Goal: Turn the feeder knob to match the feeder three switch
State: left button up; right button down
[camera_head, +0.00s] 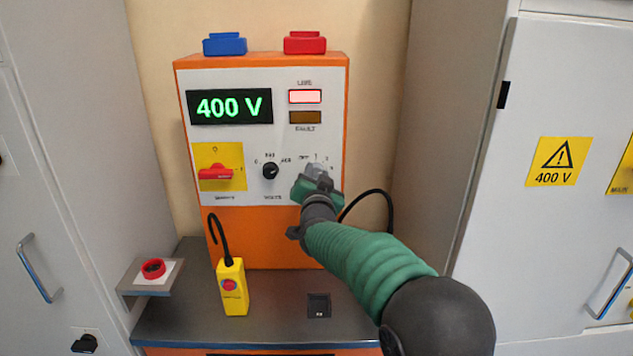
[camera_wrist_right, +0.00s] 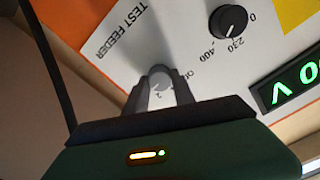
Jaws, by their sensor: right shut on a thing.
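The orange and white test panel (camera_head: 225,145) stands on the bench, its display reading 400 V. My right gripper (camera_head: 316,172) is at the panel's right side, shut on the feeder knob. In the right wrist view my gripper (camera_wrist_right: 158,88) has its two dark fingers on either side of the round grey feeder knob (camera_wrist_right: 158,80). "TEST FEEDER" is printed beside it. The fingers cover part of its scale, so I cannot tell clearly which mark the knob points to. The feeder three switch cannot be made out. My left gripper is not in view.
The black volts knob (camera_head: 270,171) and the red switch (camera_head: 215,173) are left of my gripper. A yellow tester (camera_head: 232,288) stands on the grey bench (camera_head: 180,310). A red button (camera_head: 153,268) sits on a side shelf. Grey cabinets flank the bench.

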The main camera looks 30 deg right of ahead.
jog(key=shift+a+f+m+b, duration=0.1)
jog(key=shift+f+m+b, duration=0.2)
jog(key=shift+f+m, duration=0.25)
jog(key=shift+r, duration=0.1)
jog(key=c, duration=1.4)
grip_release()
jog(key=shift+w, duration=0.1)
jog(key=o, duration=0.3)
jog(key=shift+w+r, duration=0.1)
jog(key=shift+w, duration=0.05)
jog(key=shift+o, duration=0.2)
jog(key=shift+s+r, duration=0.15)
jog(key=shift+s, duration=0.05)
jog(key=v, duration=1.6)
jog(key=shift+s, duration=0.3)
jog(key=shift+p, duration=0.3)
